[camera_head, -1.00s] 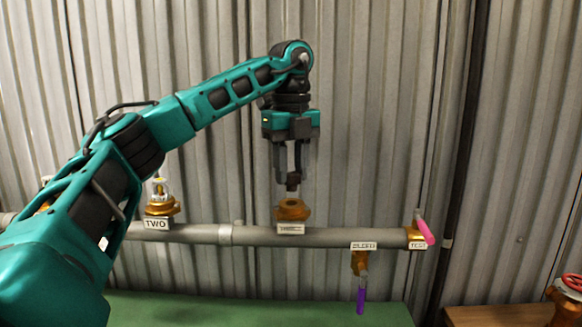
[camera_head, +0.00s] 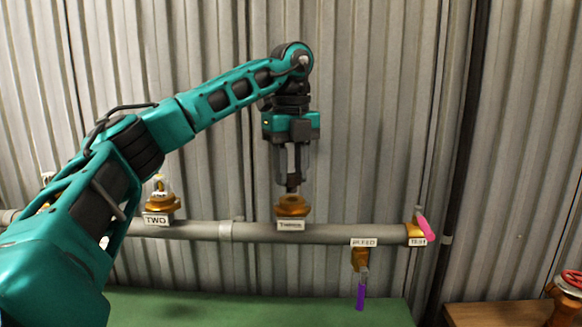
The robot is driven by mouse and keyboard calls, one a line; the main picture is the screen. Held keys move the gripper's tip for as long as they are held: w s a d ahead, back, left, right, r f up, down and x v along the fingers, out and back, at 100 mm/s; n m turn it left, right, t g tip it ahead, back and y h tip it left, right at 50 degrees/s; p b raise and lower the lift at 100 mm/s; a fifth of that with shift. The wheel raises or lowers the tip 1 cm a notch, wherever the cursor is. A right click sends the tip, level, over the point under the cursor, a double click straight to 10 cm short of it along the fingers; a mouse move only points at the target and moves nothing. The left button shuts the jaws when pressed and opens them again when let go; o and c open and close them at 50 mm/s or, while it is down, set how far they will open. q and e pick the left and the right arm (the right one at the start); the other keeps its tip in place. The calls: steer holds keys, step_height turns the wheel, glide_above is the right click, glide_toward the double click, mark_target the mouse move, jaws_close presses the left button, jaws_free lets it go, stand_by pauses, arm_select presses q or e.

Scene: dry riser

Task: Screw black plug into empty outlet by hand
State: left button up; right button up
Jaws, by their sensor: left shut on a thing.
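My left gripper (camera_head: 292,184) points straight down over the middle of the grey pipe. It is shut on the black plug (camera_head: 293,188), a small dark piece between its fingertips. Right below is a brass outlet (camera_head: 291,206) with a white label, standing on the pipe. The plug's lower end is at the outlet's top; I cannot tell whether it is inside the mouth or just above it. My right gripper does not show.
The grey pipe (camera_head: 265,233) runs across a corrugated metal wall. The outlet labelled TWO (camera_head: 160,203) is at the left, with a clear-topped fitting. A pink-handled valve (camera_head: 424,228) and a purple-handled valve (camera_head: 360,295) are at the right. A green surface (camera_head: 250,309) lies below.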

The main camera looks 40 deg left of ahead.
arm_select(q)
steer(key=shift+f+b, duration=0.6)
steer(key=shift+f, duration=0.55)
steer(key=shift+r+p, duration=0.1)
steer(key=shift+p, duration=0.25)
steer(key=m+p, duration=0.3)
steer(key=m, duration=0.1)
steer(key=shift+r, duration=0.1)
steer(key=shift+m, duration=0.5)
steer(key=shift+w+f+m, duration=0.1)
steer(key=shift+f+m, duration=0.1)
steer(key=shift+m, duration=0.2)
steer(key=shift+p, duration=0.3)
